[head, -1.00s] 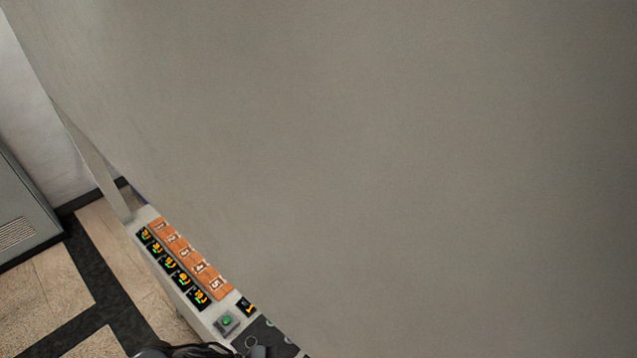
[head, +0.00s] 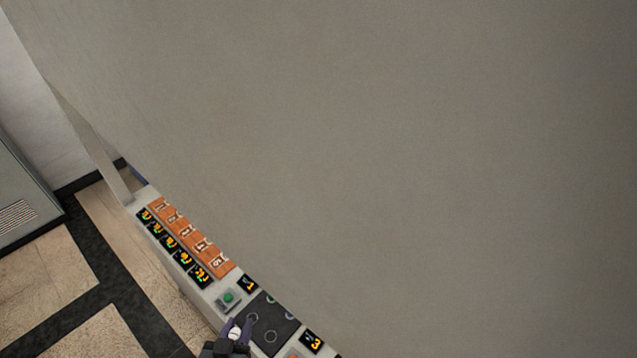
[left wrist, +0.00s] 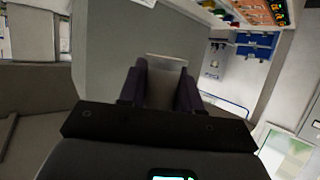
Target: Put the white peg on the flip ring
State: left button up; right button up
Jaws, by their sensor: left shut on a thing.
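My left gripper (head: 236,328) is at the bottom of the head view, beside the left edge of a dark mat (head: 283,324). It is shut on the white peg (head: 235,334), a small pale thing between its purple fingers. In the left wrist view the two dark fingers (left wrist: 160,88) reach forward with a pale grey piece (left wrist: 166,62) between their tips. The mat bears several thin ring outlines, and one ring (head: 252,317) lies close to the fingers. I cannot tell which is the flip ring. My right gripper is not in view.
A narrow pale ledge holds orange numbered tiles (head: 187,235), black tiles with coloured marks (head: 170,243), a green button (head: 229,297) and a black tile (head: 312,341). A large grey surface (head: 400,150) rises along its right side. Tiled floor lies left.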

pick_arm(q)
jog(key=d+f+m+h+b, duration=0.3)
jog(key=d+f+h+b, duration=0.15)
jog(key=f, duration=0.65)
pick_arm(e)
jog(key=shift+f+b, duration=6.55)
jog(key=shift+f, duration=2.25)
pick_arm(q)
jog(key=w+d+f+m+g, duration=0.1)
jog(key=w+d+f, duration=0.4)
jog(key=d, duration=0.5)
jog(key=shift+w+d+f+m+g+h, duration=0.3)
jog(key=shift+w+m+g+h, duration=0.25)
jog(key=shift+w, duration=0.6)
jog(key=shift+a, duration=0.1)
